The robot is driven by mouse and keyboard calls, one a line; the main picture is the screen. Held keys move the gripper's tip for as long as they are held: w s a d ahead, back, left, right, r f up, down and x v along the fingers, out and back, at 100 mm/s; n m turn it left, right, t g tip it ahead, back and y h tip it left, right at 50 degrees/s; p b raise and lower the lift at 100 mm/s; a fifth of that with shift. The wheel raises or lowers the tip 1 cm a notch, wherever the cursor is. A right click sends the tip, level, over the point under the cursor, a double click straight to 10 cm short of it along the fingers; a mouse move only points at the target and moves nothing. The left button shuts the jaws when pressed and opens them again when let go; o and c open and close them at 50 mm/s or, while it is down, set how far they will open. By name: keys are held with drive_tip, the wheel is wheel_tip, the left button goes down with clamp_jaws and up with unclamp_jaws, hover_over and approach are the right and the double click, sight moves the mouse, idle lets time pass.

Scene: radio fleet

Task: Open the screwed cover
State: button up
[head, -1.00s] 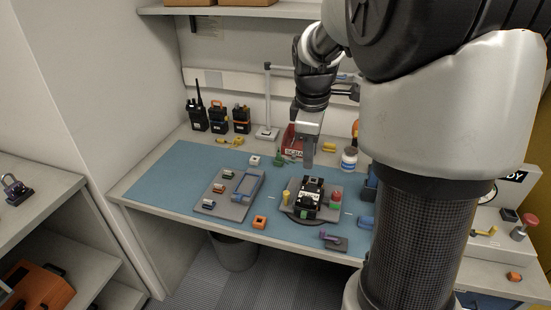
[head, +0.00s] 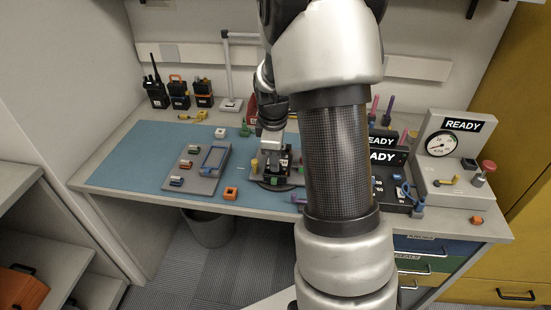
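A black radio unit (head: 283,166) lies on a round grey plate (head: 262,184) on the blue mat, partly hidden by my arm. Its screwed cover cannot be made out at this size. My gripper (head: 273,145) points down right over the far end of the unit. Its fingers are too small and too covered to show whether they are open or shut, or whether they touch the unit. A yellow peg (head: 254,165) stands on the plate left of the unit. The plate's right side is hidden behind my arm.
A grey tray (head: 204,182) with small coloured blocks and a blue frame lies left of the plate, an orange block (head: 231,193) near the front edge. Several radios (head: 178,93) stand at the back left. A READY gauge box (head: 449,160) stands right. The left mat is clear.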

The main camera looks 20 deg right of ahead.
drive_tip(key=shift+c, duration=0.3)
clamp_jaws()
idle(1.2)
